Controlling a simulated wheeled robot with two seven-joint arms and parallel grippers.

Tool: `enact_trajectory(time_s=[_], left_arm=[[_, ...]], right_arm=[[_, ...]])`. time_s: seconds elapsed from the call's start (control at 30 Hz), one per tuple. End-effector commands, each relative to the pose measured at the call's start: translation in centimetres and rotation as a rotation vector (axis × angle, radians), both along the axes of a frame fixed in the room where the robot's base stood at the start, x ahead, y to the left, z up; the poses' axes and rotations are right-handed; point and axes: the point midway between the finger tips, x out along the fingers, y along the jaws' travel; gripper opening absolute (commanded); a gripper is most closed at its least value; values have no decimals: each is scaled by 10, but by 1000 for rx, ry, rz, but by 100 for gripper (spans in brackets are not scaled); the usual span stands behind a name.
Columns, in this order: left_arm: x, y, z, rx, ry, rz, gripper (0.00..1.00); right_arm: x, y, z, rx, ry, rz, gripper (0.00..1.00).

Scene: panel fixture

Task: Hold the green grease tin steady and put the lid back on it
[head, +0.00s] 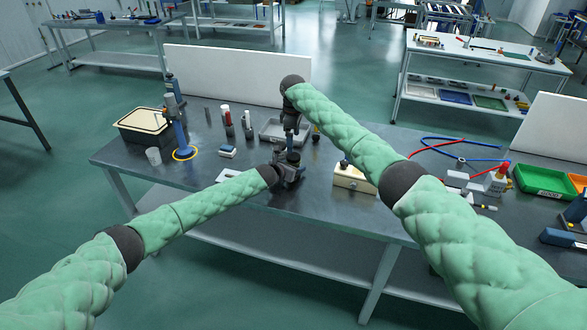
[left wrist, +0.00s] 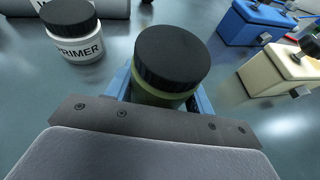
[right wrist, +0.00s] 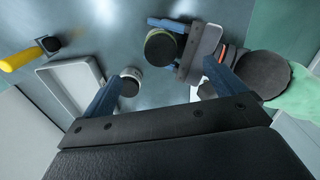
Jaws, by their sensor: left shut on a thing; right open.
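The green grease tin (left wrist: 160,95) stands between the blue fingers of my left gripper (left wrist: 163,100), which is shut on it. The black ribbed lid (left wrist: 172,55) sits on top of the tin; I cannot tell whether it is tightened. In the right wrist view the lid (right wrist: 160,47) shows from above, with a green edge around it. My right gripper (right wrist: 163,72) is open and empty, its fingers apart, with the tin in view beyond its fingertips. In the head view my right gripper (head: 291,135) is just above my left gripper (head: 287,168), and the tin is mostly hidden.
A white primer jar (left wrist: 75,45) with a black lid stands close by. A grey tray (right wrist: 70,88) lies behind. A blue box (left wrist: 255,22) and a cream box (head: 352,178) stand to the right.

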Motion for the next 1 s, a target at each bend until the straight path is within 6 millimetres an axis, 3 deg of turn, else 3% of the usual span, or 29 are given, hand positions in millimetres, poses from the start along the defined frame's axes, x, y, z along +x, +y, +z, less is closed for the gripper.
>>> enact_trajectory(time_s=[0.2,0.4,0.6,0.93,0.97,1.0], left_arm=[[0,0,0,-1,-1,0,0],[0,0,1,-1,-1,0,0],[0,0,1,-1,-1,0,0],[0,0,1,-1,-1,0,0],[0,0,1,-1,-1,0,57],[0,0,1,-1,-1,0,65]], right_arm=[[1,0,44,2,-2,1,95],[1,0,75,1,0,0,95],[1,0,90,0,1,1,95],[1,0,92,0,1,0,95],[1,1,92,0,1,1,95],[1,1,92,0,1,0,95]])
